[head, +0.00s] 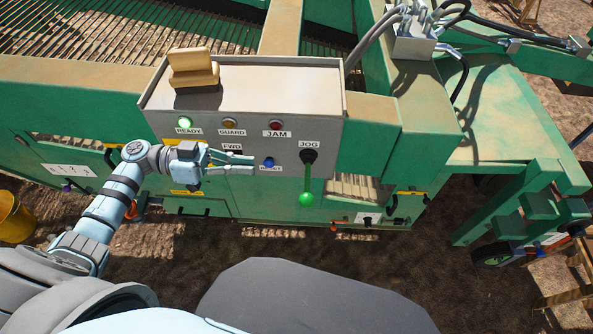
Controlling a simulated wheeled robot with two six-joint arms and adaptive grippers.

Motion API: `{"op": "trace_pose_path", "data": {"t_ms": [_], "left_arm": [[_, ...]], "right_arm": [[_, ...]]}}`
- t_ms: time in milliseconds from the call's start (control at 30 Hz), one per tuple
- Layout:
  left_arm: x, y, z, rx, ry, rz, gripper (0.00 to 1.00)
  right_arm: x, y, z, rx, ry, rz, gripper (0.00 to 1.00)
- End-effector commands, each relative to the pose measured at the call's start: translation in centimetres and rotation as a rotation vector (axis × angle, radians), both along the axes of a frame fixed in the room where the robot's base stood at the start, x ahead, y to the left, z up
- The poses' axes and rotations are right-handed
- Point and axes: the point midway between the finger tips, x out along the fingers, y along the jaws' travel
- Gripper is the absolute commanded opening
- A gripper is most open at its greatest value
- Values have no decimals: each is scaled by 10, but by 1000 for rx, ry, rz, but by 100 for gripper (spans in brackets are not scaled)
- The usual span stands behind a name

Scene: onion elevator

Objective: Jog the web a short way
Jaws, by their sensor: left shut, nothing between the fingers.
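The grey control box (250,90) is on the green machine, its front panel facing me. The jog lever, labelled JOG, has a black pivot and a green shaft hanging down to a green ball knob (306,199). The READY lamp (185,122) glows green; the GUARD lamp (229,124) and JAM lamp (276,124) look unlit. A blue RESET button (268,162) sits left of the lever. My left gripper (252,164) is shut and empty in front of the panel, fingertips pointing right near RESET; I cannot tell whether they touch it. It partly hides the FWD switch (233,152). My right gripper is out of view.
A tan block-like object (193,67) sits on top of the box. The slatted web (90,35) lies behind. Green frame legs (520,205) stand at right, a yellow bucket (14,217) at left. Bare soil lies below the machine.

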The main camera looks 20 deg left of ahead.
Motion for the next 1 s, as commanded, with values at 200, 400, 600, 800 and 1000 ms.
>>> {"op": "trace_pose_path", "data": {"t_ms": [200, 400, 600, 800, 1000], "left_arm": [[1, -3, -1, -3, -1, 1, 0], [7, -28, 0, -8, -4, 3, 0], [17, -70, -2, -10, -3, 5, 0], [22, -100, -19, -5, 2, 7, 0], [19, -105, -42, -5, 0, 6, 0]], "right_arm": [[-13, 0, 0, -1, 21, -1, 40], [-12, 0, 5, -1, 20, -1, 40], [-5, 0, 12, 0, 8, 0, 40], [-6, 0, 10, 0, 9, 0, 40], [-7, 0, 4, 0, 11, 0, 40]]}}
